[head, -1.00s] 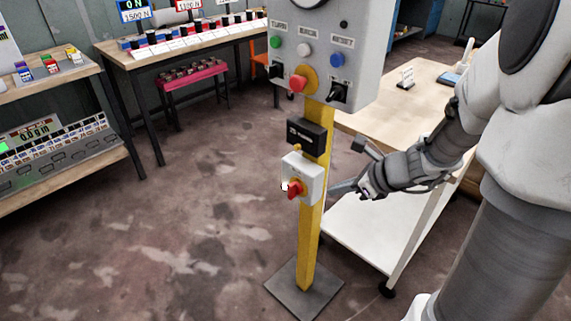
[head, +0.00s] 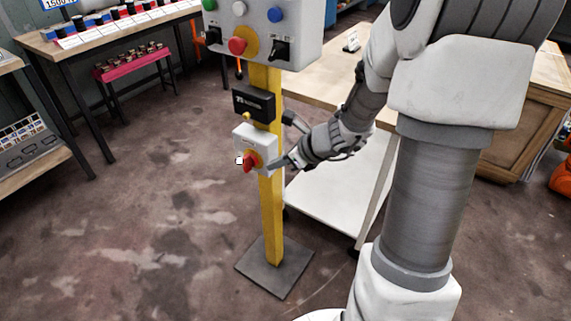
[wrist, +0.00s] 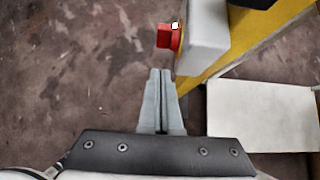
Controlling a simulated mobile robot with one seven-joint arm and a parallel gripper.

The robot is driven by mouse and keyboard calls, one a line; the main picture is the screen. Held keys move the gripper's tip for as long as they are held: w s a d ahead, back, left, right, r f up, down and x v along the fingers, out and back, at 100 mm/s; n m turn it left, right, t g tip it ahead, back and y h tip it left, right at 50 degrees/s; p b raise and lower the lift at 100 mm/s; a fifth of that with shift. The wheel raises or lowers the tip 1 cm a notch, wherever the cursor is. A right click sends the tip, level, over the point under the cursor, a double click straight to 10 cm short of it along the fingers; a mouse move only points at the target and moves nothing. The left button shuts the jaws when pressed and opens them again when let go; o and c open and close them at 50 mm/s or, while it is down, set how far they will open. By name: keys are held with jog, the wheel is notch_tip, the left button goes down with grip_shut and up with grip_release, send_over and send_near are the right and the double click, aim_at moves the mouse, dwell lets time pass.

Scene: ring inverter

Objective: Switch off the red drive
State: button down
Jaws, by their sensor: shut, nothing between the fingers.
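The red drive switch is a red rotary handle (head: 250,162) on a yellow plate, on the front of a small light grey box (head: 243,137) fixed to a yellow post (head: 271,215). A small white marker shows at the handle's left. My gripper (head: 275,165) is shut and empty, with its tips close to the right side of the box. In the wrist view the closed fingers (wrist: 160,75) point forward, just below the red handle (wrist: 166,38) and the grey box (wrist: 206,35). I cannot tell whether the fingers touch the box.
A black box (head: 254,104) sits above the switch box. A grey control panel (head: 290,35) with several buttons and a red emergency knob tops the post. A white-shelved cart (head: 330,205) stands behind my arm. Open floor (head: 150,230) lies left of the post.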

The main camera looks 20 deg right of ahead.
aim_at(248, 164)
jog(key=w+a, duration=0.1)
jog(key=w+a+f, duration=0.1)
jog(key=w+a+f+b, duration=0.1)
jog(key=w, duration=0.1)
jog(key=shift+w+f, duration=0.1)
jog(key=shift+f, duration=0.05)
jog(key=shift+w+a, duration=0.35)
jog(key=shift+w, duration=0.1)
jog(key=shift+a+r+p, duration=0.1)
jog(key=shift+r+p, duration=0.2)
jog(key=shift+p, duration=0.55)
jog(key=shift+f+p, duration=0.1)
jog(key=shift+p, duration=0.3)
